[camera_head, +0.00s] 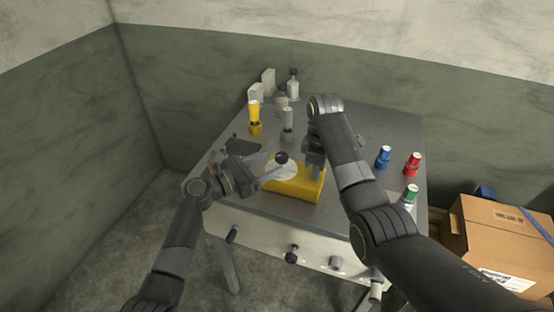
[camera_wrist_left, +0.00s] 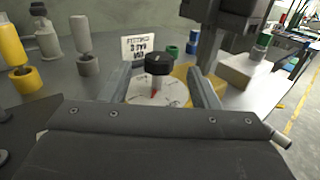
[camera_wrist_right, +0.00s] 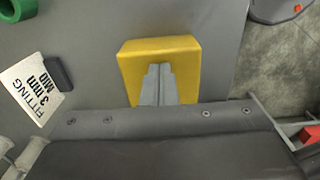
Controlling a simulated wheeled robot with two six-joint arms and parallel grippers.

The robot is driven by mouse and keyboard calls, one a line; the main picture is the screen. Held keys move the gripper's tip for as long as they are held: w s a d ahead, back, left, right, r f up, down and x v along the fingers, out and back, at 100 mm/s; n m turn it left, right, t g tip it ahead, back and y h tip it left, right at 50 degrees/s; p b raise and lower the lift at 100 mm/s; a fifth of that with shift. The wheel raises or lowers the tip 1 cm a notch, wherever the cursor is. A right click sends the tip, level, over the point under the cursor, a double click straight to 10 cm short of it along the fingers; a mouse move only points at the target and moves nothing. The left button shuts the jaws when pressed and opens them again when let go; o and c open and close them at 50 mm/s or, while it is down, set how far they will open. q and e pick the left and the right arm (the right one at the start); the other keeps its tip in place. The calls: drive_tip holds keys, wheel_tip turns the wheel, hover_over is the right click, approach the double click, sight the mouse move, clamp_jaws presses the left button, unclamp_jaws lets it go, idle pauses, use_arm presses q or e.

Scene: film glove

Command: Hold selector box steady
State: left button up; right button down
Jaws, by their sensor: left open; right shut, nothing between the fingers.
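The yellow selector box (camera_head: 297,193) sits near the front middle of the grey table, with a white dial and a black knob (camera_head: 282,157) on top. In the left wrist view the black knob (camera_wrist_left: 158,64) stands upright over the dial (camera_wrist_left: 150,94), with a red mark by its base. My left gripper (camera_head: 268,168) is open, its fingers on either side of the dial and knob. My right gripper (camera_head: 314,168) is shut and empty at the box's right end; in the right wrist view its fingertips overlap the yellow box (camera_wrist_right: 185,62). Contact cannot be told.
A yellow bottle (camera_head: 254,112) and grey bottles stand at the back left. Blue (camera_head: 383,157), red (camera_head: 413,163) and green (camera_head: 410,193) capped items stand at the right. A printed card (camera_wrist_right: 32,85) is near the box. A cardboard box (camera_head: 500,240) lies right of the table.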

sight(279, 162)
use_arm(q)
drive_tip(key=shift+x, duration=1.7)
drive_tip(key=c, duration=1)
drive_tip(key=shift+o, duration=0.2)
drive_tip(key=shift+s+d+f+n+t+y, duration=0.1)
drive_tip(key=shift+n+t+y, duration=0.45)
drive_tip(key=shift+t+y, duration=0.1)
drive_tip(key=shift+s+d+f+n+t+y, duration=0.1)
drive_tip(key=shift+n+t+y, duration=0.45)
drive_tip(key=shift+t, duration=0.1)
drive_tip(key=shift+s+d+n+t+y, duration=0.1)
drive_tip(key=shift+n+t+y, duration=1.05)
drive_tip(key=shift+y, duration=0.35)
drive_tip(key=o, duration=1)
drive_tip(key=shift+r, duration=0.1)
drive_tip(key=shift+c, duration=0.2)
